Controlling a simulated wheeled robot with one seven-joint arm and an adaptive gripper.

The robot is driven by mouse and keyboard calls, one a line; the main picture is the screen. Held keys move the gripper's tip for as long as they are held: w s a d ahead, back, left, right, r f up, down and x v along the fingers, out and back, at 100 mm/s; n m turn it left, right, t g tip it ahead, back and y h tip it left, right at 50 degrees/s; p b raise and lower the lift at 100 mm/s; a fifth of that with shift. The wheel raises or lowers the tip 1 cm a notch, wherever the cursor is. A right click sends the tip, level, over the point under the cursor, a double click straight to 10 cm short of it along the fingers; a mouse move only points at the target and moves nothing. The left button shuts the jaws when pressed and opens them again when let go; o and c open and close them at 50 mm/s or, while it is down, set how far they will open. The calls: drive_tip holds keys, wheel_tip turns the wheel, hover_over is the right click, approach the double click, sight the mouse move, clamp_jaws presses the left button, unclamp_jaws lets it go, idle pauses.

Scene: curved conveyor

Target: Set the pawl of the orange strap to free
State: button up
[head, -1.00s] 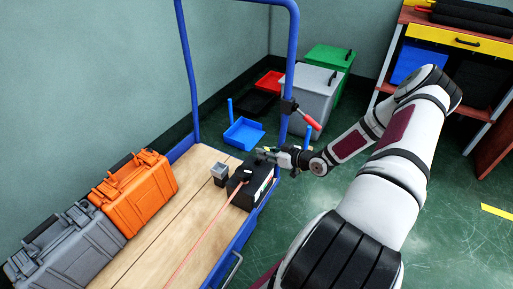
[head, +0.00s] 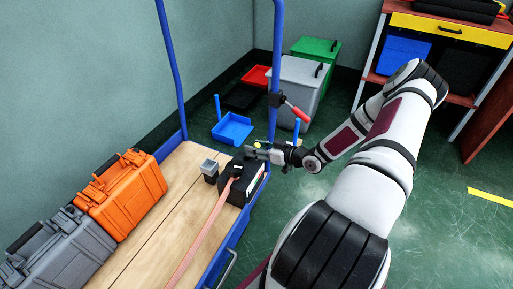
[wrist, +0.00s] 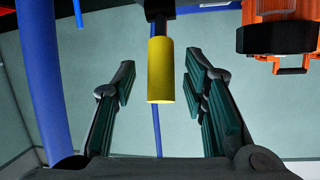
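The orange strap (head: 200,236) shows pinkish in the head view. It runs along the wooden deck of the cart up to a black box (head: 229,190). A small dark fitting (head: 236,170) sits where the strap meets the box top. My gripper (head: 253,150) is above the far end of the box. In the wrist view my gripper (wrist: 158,78) is open, with a yellow handle (wrist: 161,72) on a dark stem between its fingers; both fingers look clear of it. The pawl cannot be made out.
A blue cart post (head: 277,60) with a red-handled clamp (head: 294,110) stands close beyond my gripper. A small grey block (head: 209,168) is left of the box. An orange case (head: 125,195) and a grey case (head: 65,250) line the cart's left side.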

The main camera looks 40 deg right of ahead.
drive_tip(key=shift+s, duration=0.1)
drive_tip(key=v, duration=1.2)
idle(0.4)
